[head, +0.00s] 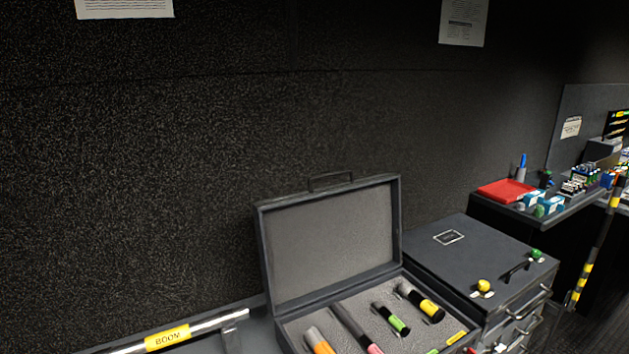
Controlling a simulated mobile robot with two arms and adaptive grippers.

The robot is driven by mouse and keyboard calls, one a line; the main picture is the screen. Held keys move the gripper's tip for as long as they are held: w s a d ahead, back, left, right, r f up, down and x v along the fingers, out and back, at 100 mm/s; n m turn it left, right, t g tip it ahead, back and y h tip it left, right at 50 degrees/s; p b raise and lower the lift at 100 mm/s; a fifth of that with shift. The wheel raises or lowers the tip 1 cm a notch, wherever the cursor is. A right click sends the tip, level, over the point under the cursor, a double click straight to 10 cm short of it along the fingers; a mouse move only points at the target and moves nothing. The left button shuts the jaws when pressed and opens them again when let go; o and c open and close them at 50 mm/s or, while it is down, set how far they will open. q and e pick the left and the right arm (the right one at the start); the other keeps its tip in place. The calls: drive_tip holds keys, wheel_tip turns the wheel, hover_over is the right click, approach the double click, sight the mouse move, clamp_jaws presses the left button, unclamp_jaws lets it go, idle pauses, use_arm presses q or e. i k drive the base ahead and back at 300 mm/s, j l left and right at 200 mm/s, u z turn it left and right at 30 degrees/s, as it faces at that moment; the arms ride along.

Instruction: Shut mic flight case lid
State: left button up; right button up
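The mic flight case (410,337) stands at the lower middle of the head view, cut off by the bottom edge. Its lid (332,243) is open and stands nearly upright, leaning a little back, with a handle (330,179) on its top edge. Several microphones lie in the grey foam, with orange, pink, green (391,318) and yellow (422,302) bands. The front of the case is out of view. Neither of my grippers shows.
A closed dark case (480,252) with yellow and green knobs stands right of the open case. A boom pole (168,336) labelled BOOM lies at the lower left. A shelf with a red tray (506,191) and small items is at the right. A dark wall rises behind.

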sight(316, 245)
drive_tip(key=i+l, duration=0.15)
drive_tip(key=l, duration=0.2)
drive_tip(key=i+l+u, duration=0.1)
drive_tip(key=l, duration=0.25)
drive_tip(key=i+l, duration=0.15)
drive_tip(key=l, duration=0.2)
drive_tip(key=i+l, duration=0.1)
drive_tip(key=l, duration=0.3)
drive_tip(key=i+l+u, duration=0.1)
drive_tip(key=l, duration=0.25)
